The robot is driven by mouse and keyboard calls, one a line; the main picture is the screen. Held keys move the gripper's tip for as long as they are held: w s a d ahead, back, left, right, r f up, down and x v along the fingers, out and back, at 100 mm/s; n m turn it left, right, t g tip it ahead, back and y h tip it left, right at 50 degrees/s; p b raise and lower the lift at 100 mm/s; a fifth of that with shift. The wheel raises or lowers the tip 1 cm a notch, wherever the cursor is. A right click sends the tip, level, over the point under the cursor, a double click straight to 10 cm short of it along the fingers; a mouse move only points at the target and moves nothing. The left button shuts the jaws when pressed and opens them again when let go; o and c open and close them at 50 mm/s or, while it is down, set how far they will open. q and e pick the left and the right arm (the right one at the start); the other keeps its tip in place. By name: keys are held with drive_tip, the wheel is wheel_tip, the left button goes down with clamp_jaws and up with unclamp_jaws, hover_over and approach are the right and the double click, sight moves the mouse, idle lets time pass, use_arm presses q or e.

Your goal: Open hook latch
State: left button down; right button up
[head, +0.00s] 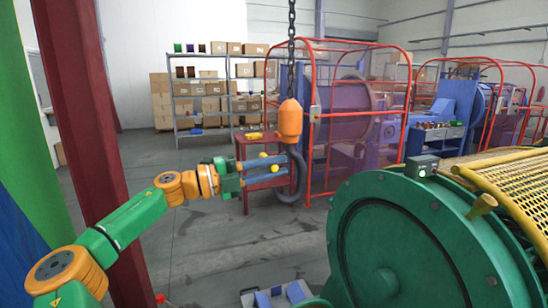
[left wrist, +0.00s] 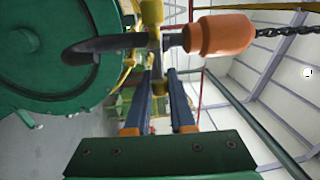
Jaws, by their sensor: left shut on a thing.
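A dark crane hook (head: 299,180) hangs below an orange hook block (head: 290,121) on a chain. In the left wrist view the hook (left wrist: 108,43) lies sideways, with the orange block (left wrist: 218,34) to its right. The exact contact is partly hidden. My right gripper is not in view.
A large green drum (head: 375,230) stands close at right, with a yellow mesh guard (head: 515,178) beside it. A red table (head: 256,180) and red-framed machine cage (head: 360,112) stand behind the hook. A red column (head: 85,120) rises at left. Floor between is mostly open.

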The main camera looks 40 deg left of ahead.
use_arm(q)
drive_tip(key=shift+r+g+p, duration=0.15)
drive_tip(key=shift+g+p, duration=0.2)
drive_tip(key=shift+g, duration=0.05)
drive_tip(key=c, duration=0.8)
unclamp_jaws()
drive_tip(key=shift+o, duration=0.2)
drive_tip(key=shift+d, duration=0.1)
drive_tip(key=b+v, duration=0.7)
drive_tip(key=shift+b, duration=0.4)
